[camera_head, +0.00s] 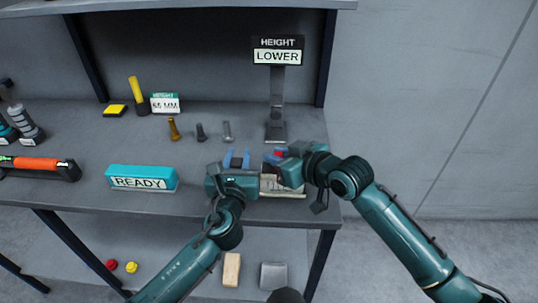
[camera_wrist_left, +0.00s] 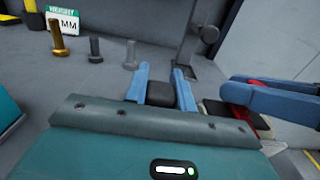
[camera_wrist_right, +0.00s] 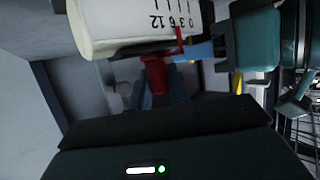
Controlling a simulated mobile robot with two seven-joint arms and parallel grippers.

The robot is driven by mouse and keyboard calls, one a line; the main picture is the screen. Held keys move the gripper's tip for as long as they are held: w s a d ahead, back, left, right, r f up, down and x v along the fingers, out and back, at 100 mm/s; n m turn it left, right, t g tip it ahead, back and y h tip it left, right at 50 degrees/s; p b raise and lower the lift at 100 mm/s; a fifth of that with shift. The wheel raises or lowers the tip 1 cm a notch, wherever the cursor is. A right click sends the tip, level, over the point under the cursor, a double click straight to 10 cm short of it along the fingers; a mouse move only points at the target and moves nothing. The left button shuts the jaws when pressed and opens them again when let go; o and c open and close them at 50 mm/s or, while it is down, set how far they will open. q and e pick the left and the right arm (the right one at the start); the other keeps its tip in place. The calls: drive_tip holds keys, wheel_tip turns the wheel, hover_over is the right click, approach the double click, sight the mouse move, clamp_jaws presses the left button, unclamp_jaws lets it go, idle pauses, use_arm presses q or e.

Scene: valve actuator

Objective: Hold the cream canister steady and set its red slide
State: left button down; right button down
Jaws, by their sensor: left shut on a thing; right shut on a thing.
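The cream canister (camera_head: 283,188) lies near the front right of the bench. It also shows in the right wrist view (camera_wrist_right: 120,25), with a printed scale and a thin red pointer near its 0 end. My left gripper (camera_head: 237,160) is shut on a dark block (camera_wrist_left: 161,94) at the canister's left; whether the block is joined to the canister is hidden. My right gripper (camera_head: 281,154) is shut on the red slide (camera_wrist_right: 156,75), whose stem meets the canister's side. The red also shows in the left wrist view (camera_wrist_left: 234,92) beneath the right fingers.
A post with a sign reading HEIGHT LOWER (camera_head: 277,51) stands behind the grippers. Several bolts (camera_head: 201,132) stand at the back middle. A teal READY block (camera_head: 141,178) is left of my left gripper. A red-orange tool (camera_head: 38,164) lies at far left.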

use_arm(q)
drive_tip(key=shift+a+f, duration=0.1)
drive_tip(key=shift+f, duration=0.3)
use_arm(e)
drive_tip(key=shift+d, duration=1.05)
drive_tip(key=c, duration=1.6)
unclamp_jaws()
drive_tip(key=shift+d, duration=0.1)
drive_tip(key=v, duration=1.2)
